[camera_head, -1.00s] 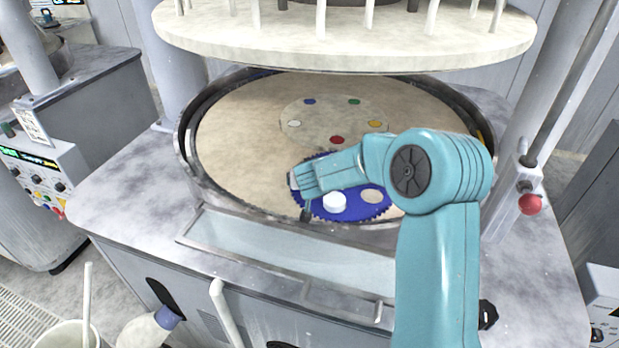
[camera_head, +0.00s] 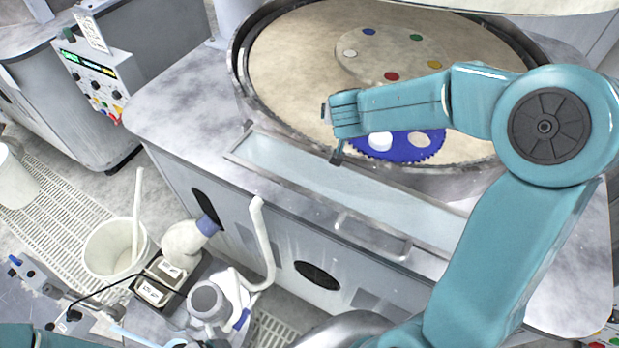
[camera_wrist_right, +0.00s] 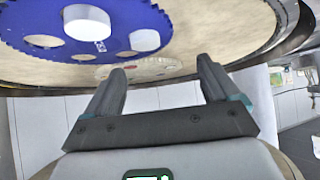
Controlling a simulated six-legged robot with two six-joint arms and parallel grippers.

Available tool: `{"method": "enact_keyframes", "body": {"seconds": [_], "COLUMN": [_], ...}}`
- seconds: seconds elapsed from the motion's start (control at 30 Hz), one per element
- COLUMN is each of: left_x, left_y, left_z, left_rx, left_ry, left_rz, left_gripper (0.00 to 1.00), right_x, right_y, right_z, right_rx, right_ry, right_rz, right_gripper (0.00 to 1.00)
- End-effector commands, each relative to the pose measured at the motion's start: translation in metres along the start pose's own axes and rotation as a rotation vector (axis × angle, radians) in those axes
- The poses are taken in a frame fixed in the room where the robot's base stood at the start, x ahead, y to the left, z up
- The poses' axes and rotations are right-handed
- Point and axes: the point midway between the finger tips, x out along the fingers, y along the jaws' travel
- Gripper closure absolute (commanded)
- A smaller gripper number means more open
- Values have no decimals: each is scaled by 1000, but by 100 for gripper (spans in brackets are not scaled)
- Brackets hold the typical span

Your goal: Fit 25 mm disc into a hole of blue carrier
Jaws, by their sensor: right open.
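The blue toothed carrier (camera_head: 405,156) lies on the tan platen near its front rim, partly covered by my right arm. A white disc (camera_head: 380,142) is on the carrier; in the right wrist view the disc (camera_wrist_right: 88,20) shows a raised side wall, and I cannot tell whether it sits in a hole. Round holes show in the carrier (camera_wrist_right: 105,20), with tan platen beneath. My right gripper (camera_head: 337,152) is at the carrier's left front edge. In the right wrist view its fingers (camera_wrist_right: 160,80) are apart and empty, clear of the disc. My left gripper is not seen.
The metal platen rim (camera_head: 240,70) and a shallow front tray (camera_head: 300,165) border the work area. Coloured dots mark the platen's centre plate (camera_head: 375,68). A white bucket (camera_head: 112,250), a bottle (camera_head: 187,240) and small labelled boxes (camera_head: 160,280) stand at lower left.

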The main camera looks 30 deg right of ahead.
Motion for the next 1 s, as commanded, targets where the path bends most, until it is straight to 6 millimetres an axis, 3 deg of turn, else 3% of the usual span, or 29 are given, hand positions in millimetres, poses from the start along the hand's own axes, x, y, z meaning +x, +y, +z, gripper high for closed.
{"method": "enact_keyframes", "body": {"seconds": [0.7, 1.0], "left_x": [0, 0], "left_y": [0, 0], "left_z": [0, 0], "left_rx": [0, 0], "left_ry": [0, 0], "left_rz": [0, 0], "left_gripper": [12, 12], "right_x": [-114, -142], "right_y": [-48, -60], "right_z": [100, 126], "right_rx": [-6, -1], "right_ry": [3, 2], "right_rz": [-5, -2], "right_gripper": [12, 12]}}
